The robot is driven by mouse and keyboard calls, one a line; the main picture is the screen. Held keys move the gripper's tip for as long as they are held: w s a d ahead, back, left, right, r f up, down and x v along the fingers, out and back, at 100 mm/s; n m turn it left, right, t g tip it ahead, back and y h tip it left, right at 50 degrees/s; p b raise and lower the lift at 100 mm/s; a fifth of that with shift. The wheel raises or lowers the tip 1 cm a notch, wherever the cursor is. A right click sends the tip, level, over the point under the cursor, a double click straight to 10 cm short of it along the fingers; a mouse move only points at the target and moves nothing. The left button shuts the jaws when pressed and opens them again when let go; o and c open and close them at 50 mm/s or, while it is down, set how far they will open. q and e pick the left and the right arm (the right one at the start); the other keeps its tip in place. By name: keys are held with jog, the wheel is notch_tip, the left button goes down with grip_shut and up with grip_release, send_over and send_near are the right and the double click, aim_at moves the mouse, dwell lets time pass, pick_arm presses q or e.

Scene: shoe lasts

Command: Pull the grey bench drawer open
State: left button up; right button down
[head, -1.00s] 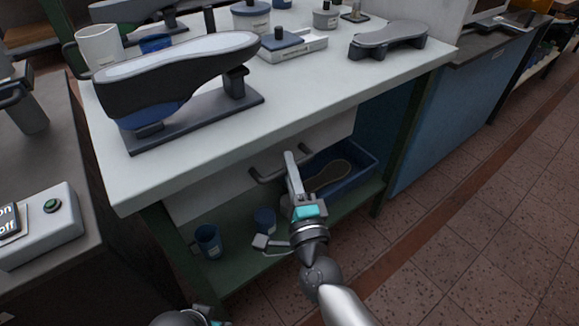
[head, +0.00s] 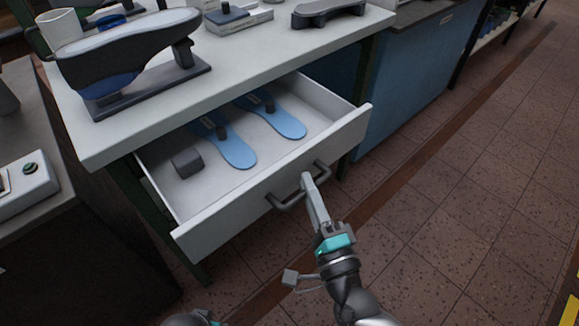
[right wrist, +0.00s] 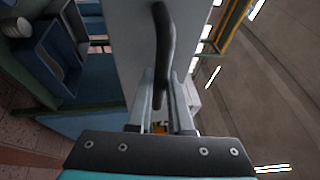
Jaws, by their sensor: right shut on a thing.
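The grey bench drawer (head: 265,190) is pulled well out from under the bench top, and its inside shows from above. It holds two blue insoles (head: 236,150) and a small dark grey block (head: 186,163). Its dark bar handle (head: 290,199) is on the front panel. My right gripper (head: 309,182) is shut on the handle, which also runs between its fingers in the right wrist view (right wrist: 163,60). My left gripper (head: 192,318) shows only as a small part at the bottom edge, and its fingers cannot be made out.
The white bench top (head: 150,115) carries a shoe last on a stand (head: 130,55), a white mug (head: 60,32) and other items. A side counter with a switch box (head: 25,185) stands at the left. A blue cabinet (head: 410,85) is at the right. Tiled floor is clear at the right.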

pick_arm(q)
jog(key=shift+s+a+f, duration=0.15)
jog(key=shift+s+f, duration=0.1)
jog(key=shift+f, duration=0.4)
pick_arm(e)
jog(key=shift+s+d, duration=0.7)
jog(key=shift+s, duration=0.3)
jog(key=shift+s+d, duration=0.7)
jog(key=shift+s, duration=0.3)
jog(key=c, duration=0.8)
grip_release()
jog(key=shift+c, duration=0.2)
pick_arm(q)
jog(key=f+p, duration=0.1)
jog(key=s+a+f+p, duration=0.1)
jog(key=shift+s+a+f, duration=0.15)
jog(key=shift+f, duration=0.25)
pick_arm(e)
jog(key=v, duration=1.5)
jog(key=shift+s, duration=0.1)
